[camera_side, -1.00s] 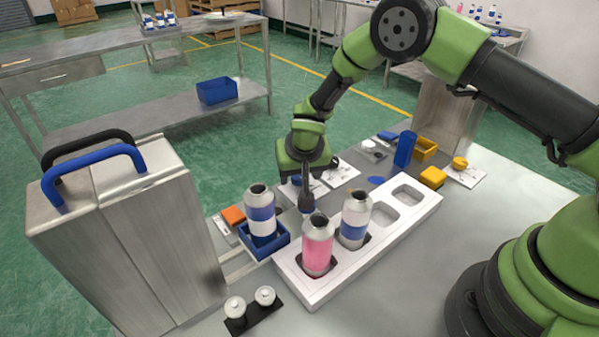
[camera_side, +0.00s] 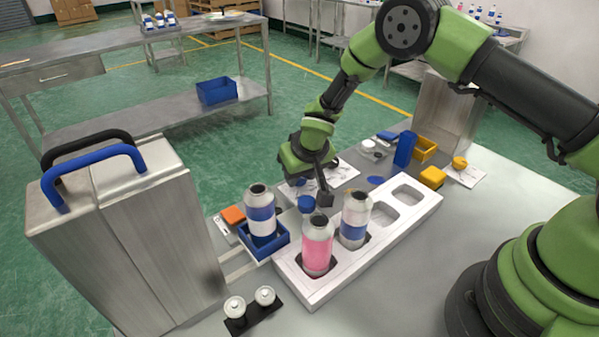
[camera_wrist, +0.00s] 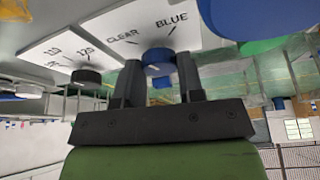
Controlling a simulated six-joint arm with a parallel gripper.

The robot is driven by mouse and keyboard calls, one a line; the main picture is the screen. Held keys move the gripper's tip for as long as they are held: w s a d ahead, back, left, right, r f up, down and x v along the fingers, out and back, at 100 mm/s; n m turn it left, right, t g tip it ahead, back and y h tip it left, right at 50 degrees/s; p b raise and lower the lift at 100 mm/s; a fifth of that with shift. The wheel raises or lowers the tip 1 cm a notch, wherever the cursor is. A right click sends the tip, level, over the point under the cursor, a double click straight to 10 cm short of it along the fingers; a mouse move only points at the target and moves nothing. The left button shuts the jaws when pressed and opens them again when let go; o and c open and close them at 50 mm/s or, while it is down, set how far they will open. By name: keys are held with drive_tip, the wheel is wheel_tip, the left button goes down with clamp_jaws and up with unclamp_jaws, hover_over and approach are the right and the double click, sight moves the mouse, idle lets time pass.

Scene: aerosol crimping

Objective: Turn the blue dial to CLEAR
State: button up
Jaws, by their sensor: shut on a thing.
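The blue dial (camera_side: 306,203) stands on the bench behind the pink can in the side view. The wrist view shows the dial (camera_wrist: 158,57) between my fingers, on a white plate (camera_wrist: 112,22) printed CLEAR to the left and BLUE to the upper right. Its pointer mark cannot be made out. My gripper (camera_wrist: 158,72) is shut on the dial. In the side view my gripper (camera_side: 325,197) is tilted, at the dial's right, and the contact is unclear there.
A black dial (camera_wrist: 87,76) marked 110 and 120 is near. A pink can (camera_side: 317,243) and a blue-banded can (camera_side: 354,222) stand in the white rack (camera_side: 401,235). Another blue-banded can (camera_side: 261,215) sits in a blue holder (camera_side: 264,247). A metal case (camera_side: 130,240) stands left.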

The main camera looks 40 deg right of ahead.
drive_tip(key=shift+n+y, duration=0.3)
drive_tip(key=shift+n, duration=0.4)
drive_tip(key=o, duration=0.9)
drive_tip(key=shift+v, duration=3.8)
